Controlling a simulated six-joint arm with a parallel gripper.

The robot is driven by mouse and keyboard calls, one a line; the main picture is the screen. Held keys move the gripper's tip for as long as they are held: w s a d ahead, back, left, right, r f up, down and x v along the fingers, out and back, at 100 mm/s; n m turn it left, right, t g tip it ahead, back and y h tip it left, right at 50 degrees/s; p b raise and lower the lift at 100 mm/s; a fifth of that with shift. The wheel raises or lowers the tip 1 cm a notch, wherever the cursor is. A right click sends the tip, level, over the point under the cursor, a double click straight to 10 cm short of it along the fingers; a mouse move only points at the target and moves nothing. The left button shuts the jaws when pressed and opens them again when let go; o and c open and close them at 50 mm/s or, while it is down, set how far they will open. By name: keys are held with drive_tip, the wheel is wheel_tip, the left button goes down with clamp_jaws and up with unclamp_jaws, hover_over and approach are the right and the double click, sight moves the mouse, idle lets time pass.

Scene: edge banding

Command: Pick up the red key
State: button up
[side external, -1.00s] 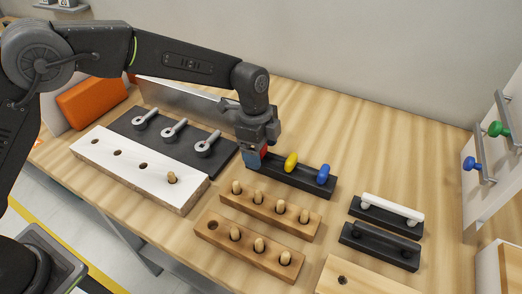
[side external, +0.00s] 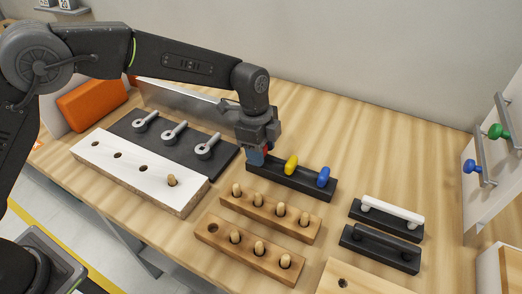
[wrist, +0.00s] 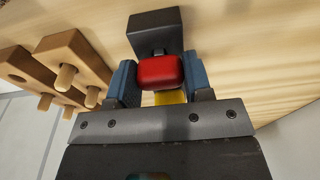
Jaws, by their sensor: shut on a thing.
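The red key (wrist: 160,71) shows as a rounded red head between the two blue-padded fingers of my gripper (wrist: 160,80) in the wrist view. My gripper is shut on it. In the side view my gripper (side external: 260,157) points down at the left end of the black rack (side external: 300,187). Only a sliver of the red key (side external: 267,149) shows there, behind a blue finger. I cannot tell from these frames whether its lower part is still in the rack. A yellow key (side external: 291,164) and a blue key (side external: 323,177) stand upright in the same rack.
Wooden blocks with pegs (side external: 270,215) lie in front of the rack. A white-topped board (side external: 135,172) and a dark mat with several metal fittings (side external: 174,132) lie left. Black holders (side external: 380,249), one bearing a white handle (side external: 392,208), lie right. The table behind is clear.

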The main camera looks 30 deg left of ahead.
drive_tip(key=shift+r, duration=0.5)
wheel_tip(320, 180, up, 3)
drive_tip(key=shift+f, duration=0.15)
drive_tip(key=a+r, duration=0.7)
drive_tip(key=a, duration=0.4)
drive_tip(key=shift+s+a, duration=0.2)
drive_tip(key=shift+a, duration=0.15)
drive_tip(key=shift+s+a+f, duration=0.4)
drive_tip(key=shift+s+f, duration=0.2)
drive_tip(key=shift+f, duration=0.65)
drive_tip(key=shift+s+a+f, duration=0.35)
drive_tip(key=shift+s+f, duration=0.25)
drive_tip(key=shift+f, duration=0.65)
drive_tip(key=shift+s+a+f, duration=0.4)
drive_tip(key=shift+s+f, duration=0.2)
drive_tip(key=shift+f, duration=0.65)
drive_tip(key=shift+f, duration=1)
